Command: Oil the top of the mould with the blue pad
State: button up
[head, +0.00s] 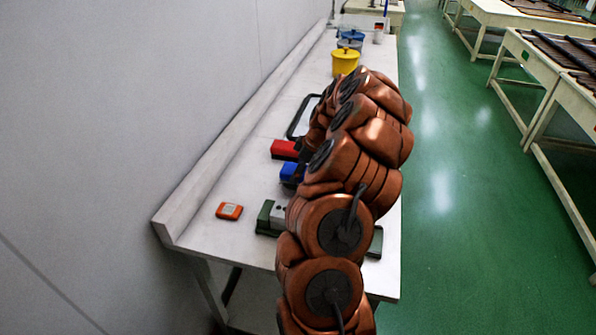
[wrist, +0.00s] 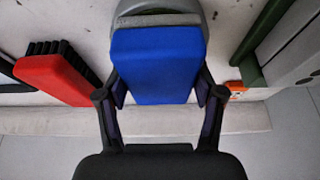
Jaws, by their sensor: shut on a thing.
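The blue pad (wrist: 155,62) fills the upper middle of the wrist view, and its blue end also shows in the head view (head: 290,172) beside my arm. My gripper (wrist: 158,92) is shut on the blue pad, with one dark finger on each side of it. A grey rounded thing shows behind the pad's far end; I cannot tell whether they touch. A green-and-grey block (head: 265,217), possibly the mould, lies nearer on the bench, partly hidden by my arm. Its green edge shows at the right of the wrist view (wrist: 262,35). The mould's top is not clearly visible.
A red block with black bristles (wrist: 55,78) lies left of the pad in the wrist view. An orange device (head: 229,211) lies near the wall. A yellow pot (head: 345,62) and blue containers stand farther along the white bench (head: 215,185). The wall closes the left side.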

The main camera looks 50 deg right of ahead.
jog(key=shift+f+b, duration=0.3)
jog(key=shift+f, duration=0.05)
dwell(0.4)
jog(key=shift+f+b, duration=0.15)
jog(key=shift+b, duration=0.6)
dwell(3.1)
jog(key=shift+r+b, duration=0.75)
jog(key=shift+r, duration=2.85)
